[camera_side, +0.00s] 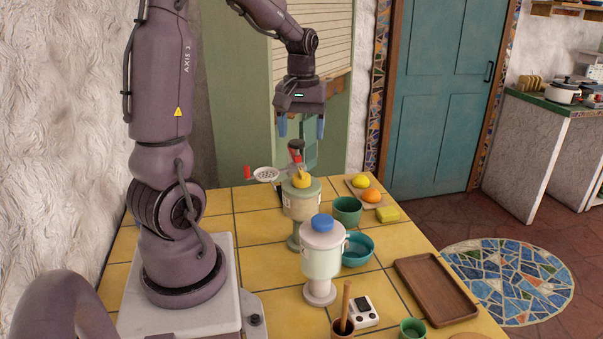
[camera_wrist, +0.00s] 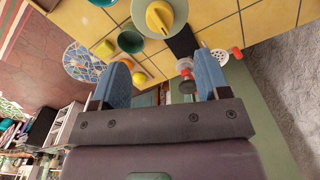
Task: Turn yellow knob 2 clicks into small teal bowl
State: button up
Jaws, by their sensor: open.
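The yellow knob (camera_side: 302,180) sits on top of a pale dispenser (camera_side: 302,204) on a foot. It also shows at the top of the wrist view (camera_wrist: 160,17). My gripper (camera_side: 301,128) is open and empty, fingers pointing down, well above the knob in the side view; its two blue fingers show in the wrist view (camera_wrist: 160,76). A teal bowl (camera_side: 361,257) stands right of the front dispenser, partly hidden by it. A green bowl (camera_side: 346,221) stands behind it, beside the yellow-knob dispenser. I cannot tell what either bowl holds.
A second dispenser with a blue knob (camera_side: 322,222) stands in front. A red-handled strainer (camera_side: 265,174) and red-and-dark item (camera_side: 296,152) are behind the yellow knob. Fruit (camera_side: 371,196), a yellow block (camera_side: 388,214), a brown tray (camera_side: 458,313) and a scale (camera_side: 363,313) lie right.

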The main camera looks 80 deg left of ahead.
aim_at(301, 171)
notch_tip(301, 171, down, 11)
jog(key=shift+r, duration=0.2)
jog(key=c, duration=0.9)
